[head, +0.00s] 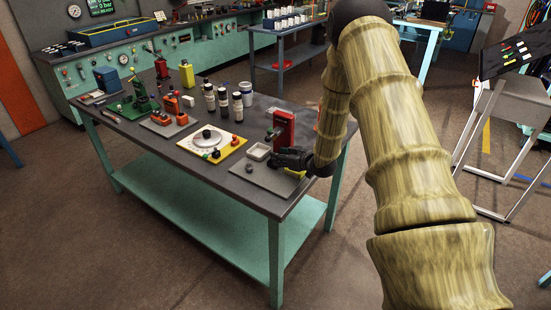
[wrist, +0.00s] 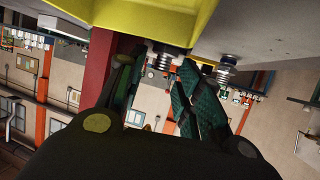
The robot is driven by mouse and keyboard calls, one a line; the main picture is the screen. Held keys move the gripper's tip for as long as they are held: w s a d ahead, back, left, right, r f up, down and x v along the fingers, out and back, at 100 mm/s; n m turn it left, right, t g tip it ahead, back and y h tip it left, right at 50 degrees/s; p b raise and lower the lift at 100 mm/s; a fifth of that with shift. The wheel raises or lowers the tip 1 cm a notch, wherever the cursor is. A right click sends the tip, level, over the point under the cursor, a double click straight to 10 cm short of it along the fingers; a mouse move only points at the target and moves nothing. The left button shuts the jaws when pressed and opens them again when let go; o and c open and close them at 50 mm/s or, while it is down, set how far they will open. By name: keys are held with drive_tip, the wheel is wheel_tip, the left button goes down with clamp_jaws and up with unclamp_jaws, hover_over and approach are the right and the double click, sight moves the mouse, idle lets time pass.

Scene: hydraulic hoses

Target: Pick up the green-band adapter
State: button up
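My gripper (wrist: 158,75) is open, low over the right end of the table in the head view (head: 288,158). In the wrist view its two fingers stand apart with a gap between them. A threaded metal fitting (wrist: 163,57) shows near the gap, close to the right fingertip. A second threaded fitting (wrist: 227,68) stands to its right, clear of the fingers. I cannot make out a green band on either, so I cannot tell which is the green-band adapter. In the head view a small dark fitting (head: 249,168) stands on the grey mat (head: 262,180), left of my gripper.
A yellow object (wrist: 120,15) fills the top of the wrist view, close to the fingers. A red upright unit (head: 283,127) stands behind my gripper. A small white tray (head: 259,151) is to its left.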

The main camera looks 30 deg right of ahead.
drive_tip(key=shift+x, duration=0.75)
drive_tip(key=shift+c, duration=0.3)
clamp_jaws()
drive_tip(key=shift+r, duration=0.2)
